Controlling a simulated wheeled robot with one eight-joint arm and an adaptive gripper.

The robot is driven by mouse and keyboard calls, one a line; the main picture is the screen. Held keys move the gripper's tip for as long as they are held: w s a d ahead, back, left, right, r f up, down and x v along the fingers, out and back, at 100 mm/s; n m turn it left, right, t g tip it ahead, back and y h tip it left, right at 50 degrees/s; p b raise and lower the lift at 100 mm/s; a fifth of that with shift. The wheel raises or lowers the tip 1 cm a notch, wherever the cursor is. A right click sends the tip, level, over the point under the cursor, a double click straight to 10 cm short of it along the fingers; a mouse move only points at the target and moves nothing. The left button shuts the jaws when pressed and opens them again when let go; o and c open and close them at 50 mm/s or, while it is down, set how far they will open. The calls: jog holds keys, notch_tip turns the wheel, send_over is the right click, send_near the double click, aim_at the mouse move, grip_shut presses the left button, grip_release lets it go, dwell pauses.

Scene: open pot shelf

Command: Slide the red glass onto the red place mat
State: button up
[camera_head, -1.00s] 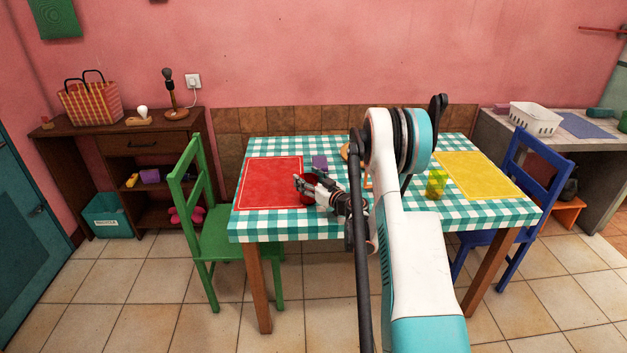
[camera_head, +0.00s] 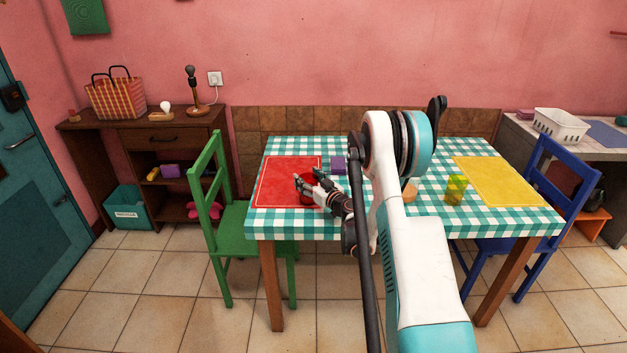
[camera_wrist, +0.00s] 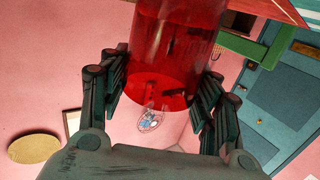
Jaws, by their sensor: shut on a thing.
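The red glass (camera_head: 306,190) stands between the fingers of my gripper (camera_head: 310,183), partly hidden by them, over the right part of the red place mat (camera_head: 280,178). In the wrist view the red, see-through glass (camera_wrist: 172,50) fills the top middle between the two fingers of my gripper (camera_wrist: 163,95), which is shut on it. A bit of red mat (camera_wrist: 280,8) shows at the top right corner there. I cannot tell whether the glass base touches the mat.
A yellow glass (camera_head: 456,187) stands right of my arm, near the yellow mat (camera_head: 495,182). An orange object (camera_head: 410,192) is partly hidden by my arm. A green chair (camera_head: 215,220) stands at the left.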

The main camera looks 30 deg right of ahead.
jog(key=shift+w+a, duration=0.45)
jog(key=shift+a, duration=0.25)
jog(key=shift+w+a, duration=0.45)
jog(key=shift+a, duration=0.2)
jog(key=o, duration=1.3)
jog(key=shift+o, duration=0.2)
